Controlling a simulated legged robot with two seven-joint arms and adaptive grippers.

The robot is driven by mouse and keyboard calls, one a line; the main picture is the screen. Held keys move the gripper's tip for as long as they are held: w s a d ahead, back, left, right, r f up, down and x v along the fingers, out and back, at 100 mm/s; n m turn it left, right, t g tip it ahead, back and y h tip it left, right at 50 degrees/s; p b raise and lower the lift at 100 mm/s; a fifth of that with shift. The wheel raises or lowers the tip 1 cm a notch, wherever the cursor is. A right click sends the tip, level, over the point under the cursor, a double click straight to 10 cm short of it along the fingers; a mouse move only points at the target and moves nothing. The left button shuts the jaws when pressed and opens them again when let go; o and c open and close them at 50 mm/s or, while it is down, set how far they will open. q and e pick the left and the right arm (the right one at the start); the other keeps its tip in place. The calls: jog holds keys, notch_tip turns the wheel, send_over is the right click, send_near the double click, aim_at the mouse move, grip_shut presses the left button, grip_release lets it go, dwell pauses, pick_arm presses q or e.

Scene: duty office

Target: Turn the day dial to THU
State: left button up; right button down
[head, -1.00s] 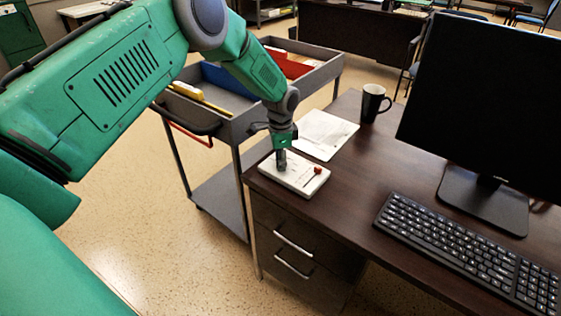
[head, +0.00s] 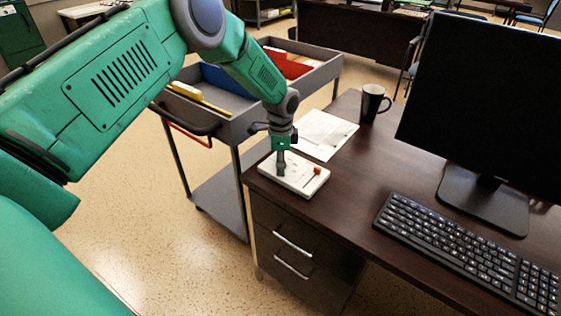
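A white device box (head: 299,184) lies near the desk's left corner. It has a small red part (head: 317,170) on its right side. My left gripper (head: 281,170) points straight down onto the left part of the box, its fingertips at the top face. The fingers hide whatever lies under them, so the day dial and its lettering cannot be made out. The fingers look close together, but whether they are shut on the dial is too small to tell. My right gripper is out of view.
A paper sheet (head: 326,135) and a black mug (head: 373,103) are behind the box. A keyboard (head: 470,250) and a monitor (head: 485,100) stand to the right. A grey cart (head: 240,122) with bins stands left of the desk. Bare desk lies between box and keyboard.

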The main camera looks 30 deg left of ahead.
pick_arm(q)
jog(key=shift+w+r, duration=0.1)
jog(key=shift+w, duration=0.05)
jog(key=shift+a+r, duration=0.1)
jog(key=shift+r, duration=0.15)
notch_tip(320, 180, up, 11)
dwell(0.4)
jog(key=shift+r, duration=0.1)
